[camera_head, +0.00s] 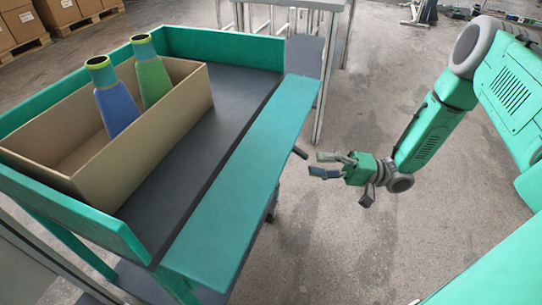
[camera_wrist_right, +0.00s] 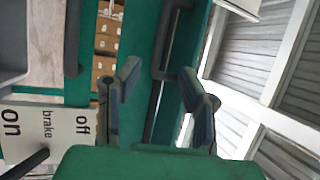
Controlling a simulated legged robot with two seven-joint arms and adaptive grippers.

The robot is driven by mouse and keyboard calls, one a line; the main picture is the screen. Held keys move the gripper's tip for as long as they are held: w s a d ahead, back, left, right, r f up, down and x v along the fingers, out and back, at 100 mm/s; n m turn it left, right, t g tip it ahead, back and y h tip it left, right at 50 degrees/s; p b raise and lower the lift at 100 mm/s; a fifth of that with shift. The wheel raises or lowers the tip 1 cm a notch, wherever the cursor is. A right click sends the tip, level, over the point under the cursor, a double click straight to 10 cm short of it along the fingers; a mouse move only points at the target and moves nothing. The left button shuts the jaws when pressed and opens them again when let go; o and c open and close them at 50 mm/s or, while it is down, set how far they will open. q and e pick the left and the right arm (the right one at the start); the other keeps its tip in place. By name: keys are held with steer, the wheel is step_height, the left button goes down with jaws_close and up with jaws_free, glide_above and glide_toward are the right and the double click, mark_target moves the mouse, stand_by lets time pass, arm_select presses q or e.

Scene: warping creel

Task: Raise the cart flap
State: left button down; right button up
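The cart flap (camera_head: 240,185) is a long teal panel along the right side of the cart (camera_head: 195,130). It is folded outward, and a dark gap separates it from the grey bed. My right gripper (camera_head: 317,165) is open and empty, just right of the flap's outer edge. No contact is visible. My left gripper is out of view.
A cardboard box (camera_head: 150,150) with a blue cone (camera_head: 117,108) and a green cone (camera_head: 153,80) stands on the cart bed. A brake sign (camera_wrist_right: 50,130) shows in the wrist view. Metal frames (camera_head: 318,80) stand behind the cart. Floor (camera_head: 400,240) right of it is clear.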

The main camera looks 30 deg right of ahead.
mark_target(271, 158)
steer(key=b+x, duration=0.2)
steer(key=x, duration=1)
